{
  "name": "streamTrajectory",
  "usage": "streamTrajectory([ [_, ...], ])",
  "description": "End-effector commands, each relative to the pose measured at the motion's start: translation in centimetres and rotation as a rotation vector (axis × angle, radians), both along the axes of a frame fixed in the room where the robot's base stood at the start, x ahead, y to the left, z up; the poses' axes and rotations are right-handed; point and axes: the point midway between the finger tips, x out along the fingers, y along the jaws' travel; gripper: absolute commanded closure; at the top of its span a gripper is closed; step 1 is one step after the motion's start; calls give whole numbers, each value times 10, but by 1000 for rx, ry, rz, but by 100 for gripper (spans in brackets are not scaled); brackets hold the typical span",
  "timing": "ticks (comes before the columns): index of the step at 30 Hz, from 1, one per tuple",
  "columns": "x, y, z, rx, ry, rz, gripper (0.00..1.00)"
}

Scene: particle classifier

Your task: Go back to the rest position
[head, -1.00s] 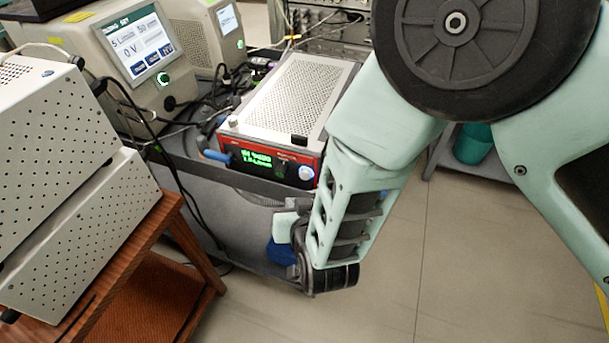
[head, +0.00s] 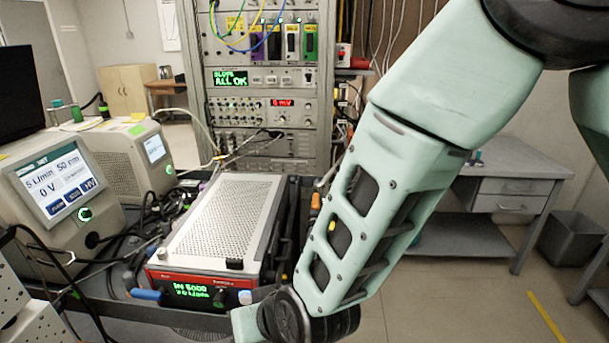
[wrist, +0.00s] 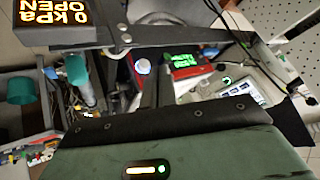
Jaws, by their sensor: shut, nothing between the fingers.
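My gripper (wrist: 155,72) shows in the wrist view as a green-grey body across the bottom with a dark edge. A narrow dark upright part at its middle looks like the fingers, close together with nothing between them. In the head view my pale green arm comes down from the upper right. Its wrist is at the bottom middle, close to the front right corner of a red-framed instrument (head: 230,215). I cannot tell whether the wrist touches anything.
An instrument with a tilted screen (head: 58,185) and another monitor (head: 130,155) stand left, among loose cables. An equipment rack (head: 262,120) is behind. A grey desk (head: 510,170) and bin (head: 570,240) are at right. Floor (head: 450,290) is clear there. A teal cup (wrist: 20,90) shows in the wrist view.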

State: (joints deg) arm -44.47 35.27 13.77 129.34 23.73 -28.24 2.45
Motion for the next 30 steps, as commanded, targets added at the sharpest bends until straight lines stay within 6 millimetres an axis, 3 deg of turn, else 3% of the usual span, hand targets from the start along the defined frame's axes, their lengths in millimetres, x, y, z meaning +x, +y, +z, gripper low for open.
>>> streamTrajectory([
  [1, -5, -15, 19, -23, 39, 26, 100],
  [6, -40, -75, 61, -157, 174, 131, 100],
  [12, -89, -161, 95, -361, 306, 211, 100],
  [16, -114, -205, 108, -471, 366, 230, 100],
  [21, -130, -232, 114, -542, 409, 237, 100],
  [30, -132, -234, 115, -550, 414, 239, 100],
])
